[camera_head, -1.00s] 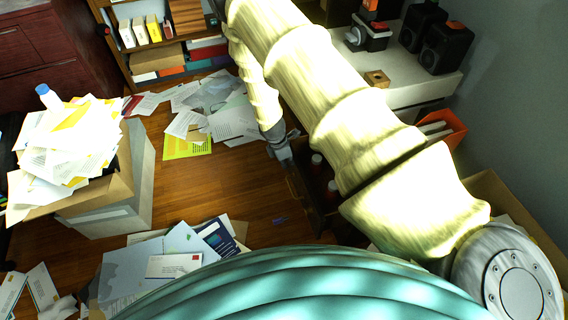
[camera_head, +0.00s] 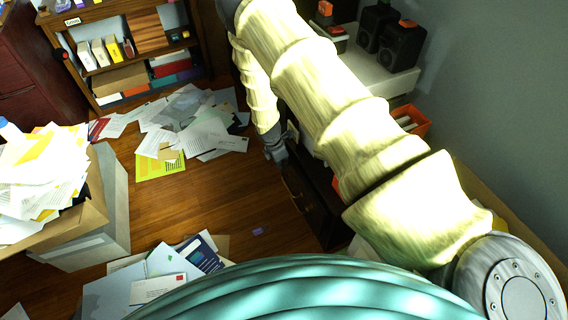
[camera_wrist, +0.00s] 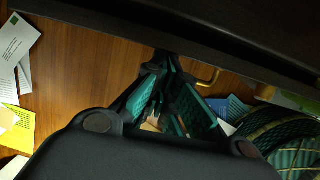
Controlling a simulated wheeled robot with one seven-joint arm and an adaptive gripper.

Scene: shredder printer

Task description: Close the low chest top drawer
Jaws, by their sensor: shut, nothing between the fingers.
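The low chest (camera_head: 318,212) is dark and stands right of the floor area, partly behind my arm in the head view. Its dark front shows a small brass handle (camera_wrist: 208,78) in the wrist view, beside my fingers. My gripper (camera_wrist: 167,66) is shut and empty, its fingertips at the lower edge of the dark panel (camera_wrist: 225,32); I cannot tell whether they touch. In the head view my gripper (camera_head: 277,152) is at the chest's far left corner. My arm hides most of the top drawer, so its opening cannot be judged.
Papers (camera_head: 190,120) litter the wooden floor. A paper-filled box (camera_head: 110,215) stands at left, a bookshelf (camera_head: 140,50) behind. A white surface with speakers (camera_head: 400,45) and an orange bin (camera_head: 415,122) are at right. Bare floor (camera_head: 220,195) lies left of the chest.

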